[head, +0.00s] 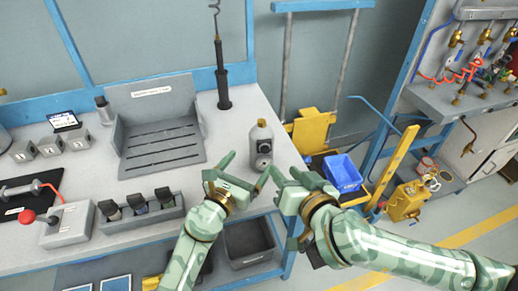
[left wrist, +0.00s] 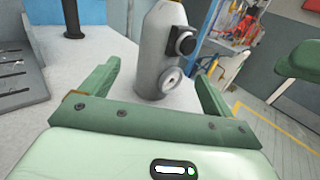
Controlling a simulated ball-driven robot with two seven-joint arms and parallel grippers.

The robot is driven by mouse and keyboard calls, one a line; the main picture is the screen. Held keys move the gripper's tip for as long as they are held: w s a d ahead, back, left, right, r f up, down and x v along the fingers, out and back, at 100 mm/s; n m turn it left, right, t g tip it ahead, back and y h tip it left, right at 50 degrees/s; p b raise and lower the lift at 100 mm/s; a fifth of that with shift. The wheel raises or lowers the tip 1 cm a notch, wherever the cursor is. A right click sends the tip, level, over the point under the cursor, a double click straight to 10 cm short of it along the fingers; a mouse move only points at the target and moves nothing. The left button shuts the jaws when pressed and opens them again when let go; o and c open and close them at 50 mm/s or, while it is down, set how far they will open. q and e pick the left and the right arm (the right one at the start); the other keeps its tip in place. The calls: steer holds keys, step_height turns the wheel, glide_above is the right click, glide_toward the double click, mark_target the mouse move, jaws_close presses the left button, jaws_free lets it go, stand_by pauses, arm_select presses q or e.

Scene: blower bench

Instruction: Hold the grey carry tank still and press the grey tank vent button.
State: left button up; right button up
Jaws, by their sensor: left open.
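The grey carry tank (head: 260,137) stands upright near the right edge of the bench, and it fills the middle of the left wrist view (left wrist: 152,50). On its side are a black square fitting with a round grey button-like face (left wrist: 184,42) and a pale round disc (left wrist: 170,81) below; which is the vent button is not marked. My left gripper (head: 245,169) is open in front of the tank. In the left wrist view its fingers (left wrist: 155,92) appear on either side of the tank's lower body, with no clear contact. My right gripper (head: 285,176) is right of the tank, apart from it; its jaw opening is unclear.
A grey slotted tray stand (head: 160,148) and a dark upright post (head: 222,88) stand behind and left. A grey block with several dark-topped pieces (head: 142,216) and a red-knobbed box (head: 66,224) are left. A blue bin (head: 343,172) lies beyond the bench's right edge.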

mark_target(262, 147)
arm_select(q)
steer(key=x, duration=0.8)
steer(key=shift+w+d, duration=0.1)
steer(key=shift+w, duration=0.1)
steer(key=c, duration=1.2)
steer(key=shift+c, duration=0.9)
arm_select(e)
steer(key=shift+c, duration=1.2)
jaws_close()
